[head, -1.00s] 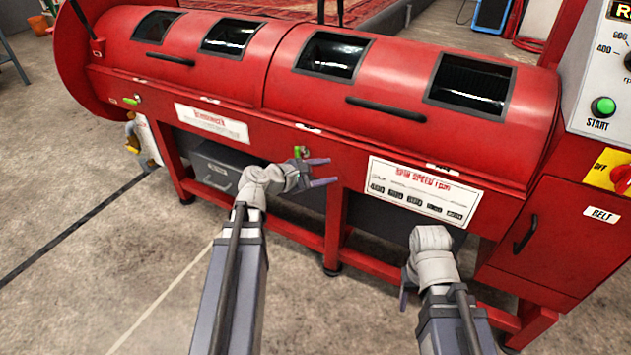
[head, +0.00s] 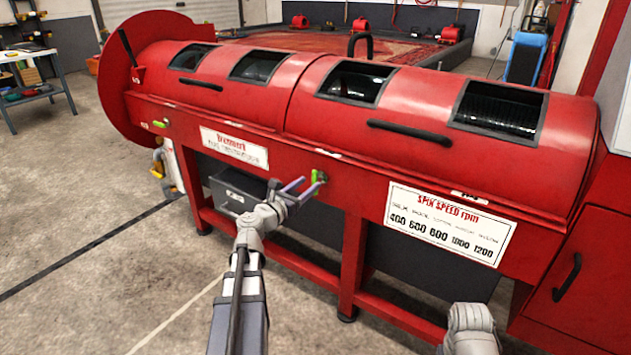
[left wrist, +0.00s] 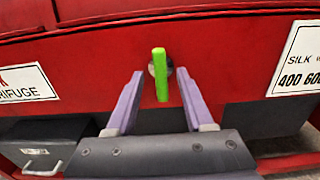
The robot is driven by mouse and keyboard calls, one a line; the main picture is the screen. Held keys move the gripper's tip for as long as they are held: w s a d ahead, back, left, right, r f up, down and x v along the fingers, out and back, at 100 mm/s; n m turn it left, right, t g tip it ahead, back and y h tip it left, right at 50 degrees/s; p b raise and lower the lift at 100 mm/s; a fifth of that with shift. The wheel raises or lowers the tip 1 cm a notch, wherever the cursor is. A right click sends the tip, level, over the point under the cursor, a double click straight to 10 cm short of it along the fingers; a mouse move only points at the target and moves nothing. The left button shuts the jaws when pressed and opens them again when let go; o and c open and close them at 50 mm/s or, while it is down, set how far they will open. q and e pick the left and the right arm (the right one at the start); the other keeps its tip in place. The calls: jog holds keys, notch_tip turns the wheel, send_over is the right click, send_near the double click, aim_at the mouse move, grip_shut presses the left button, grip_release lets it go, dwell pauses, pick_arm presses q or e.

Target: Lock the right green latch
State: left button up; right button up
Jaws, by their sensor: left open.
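The right green latch (head: 316,177) sits on the red machine's front rail, below the seam between the two lids. Its green handle stands upright, and in the left wrist view the handle (left wrist: 160,76) is just ahead of my left gripper, centred between the fingers. My left gripper (head: 304,188) is open, its purple fingertips close to the latch on either side. I cannot tell whether they touch it. A second green latch (head: 160,124) is at the left end of the rail, its handle lying about level. My right gripper is out of sight; only its wrist shows at the bottom right.
The red centrifuge body (head: 270,140) spans the view, with a "SPIN SPEED" sign (head: 447,224) right of the latch and a white sign (head: 234,149) left of it. Black lid handles (head: 410,132) stick out above. A grey box (head: 238,185) sits below. Open concrete floor lies at left.

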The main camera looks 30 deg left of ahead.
aim_at(313, 180)
pick_arm(q)
jog(key=shift+w+d, duration=0.2)
jog(key=shift+w, duration=1.95)
grip_shut()
